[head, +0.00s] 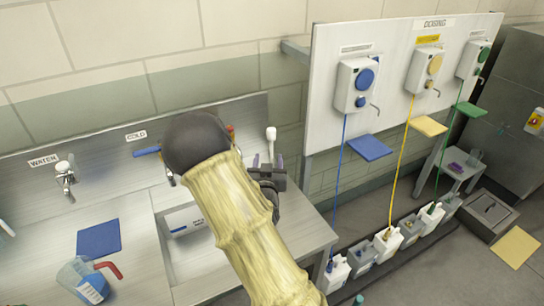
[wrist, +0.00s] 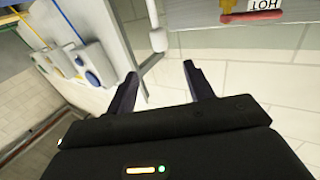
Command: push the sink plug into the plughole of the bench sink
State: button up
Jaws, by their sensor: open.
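The bench sink (head: 205,262) is a steel bowl in the counter in the head view, partly covered by my arm. I cannot make out its plughole or the sink plug in either view. My gripper (wrist: 160,78) is open in the wrist view, its two dark fingers apart with nothing between them. In the head view it shows dark beside my arm, above the right side of the sink counter (head: 302,222). A white-headed upright fitting (head: 270,134) stands behind it and also shows in the wrist view (wrist: 158,39), beyond the fingers.
A blue cloth (head: 99,238) and a jug (head: 84,280) are on the left counter. Taps (head: 65,175) line the back. A dosing board (head: 400,80) with hoses hangs right, above several floor containers (head: 387,243).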

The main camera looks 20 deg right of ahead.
aim_at(271, 134)
jog(key=p+x, duration=0.5)
jog(key=x, duration=0.7)
jog(key=shift+r, duration=0.1)
jog(key=shift+w+d+r+p, duration=0.2)
jog(key=shift+w+d+p, duration=0.1)
jog(key=shift+p, duration=0.25)
jog(key=p+x, duration=0.2)
jog(key=x, duration=0.2)
jog(key=shift+r+p, duration=0.15)
jog(key=shift+p, duration=0.2)
jog(key=shift+w, duration=0.35)
jog(key=shift+d, duration=0.1)
jog(key=shift+s, duration=0.1)
